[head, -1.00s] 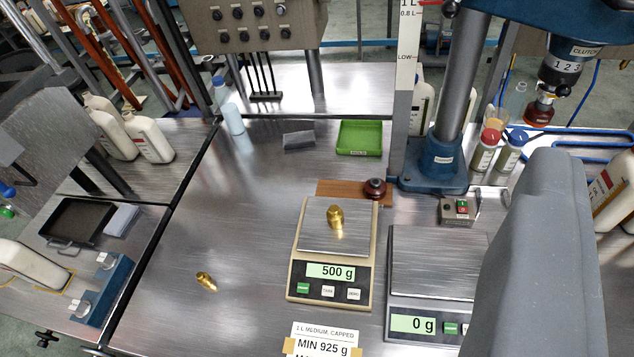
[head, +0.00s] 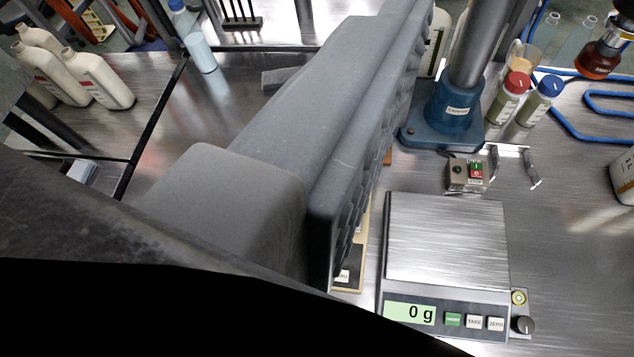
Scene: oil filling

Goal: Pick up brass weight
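No brass weight shows at this moment. The beige scale (head: 350,277), which held one brass weight in the earlier frame, is almost wholly hidden behind my gripper; only a strip of its right side and a button show. The bench spot where a second brass weight lay is hidden too. My gripper (head: 345,125) fills the middle of the view as a large grey finger with a ridged pad facing right. A second finger cannot be made out, so its opening and anything in it are unclear.
A second scale (head: 447,240) stands empty on the right, reading 0 g. Behind it are a switch box (head: 466,174) and a blue column base (head: 446,118). Capped bottles (head: 508,97) stand further right. White jugs (head: 100,80) stand at the left.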

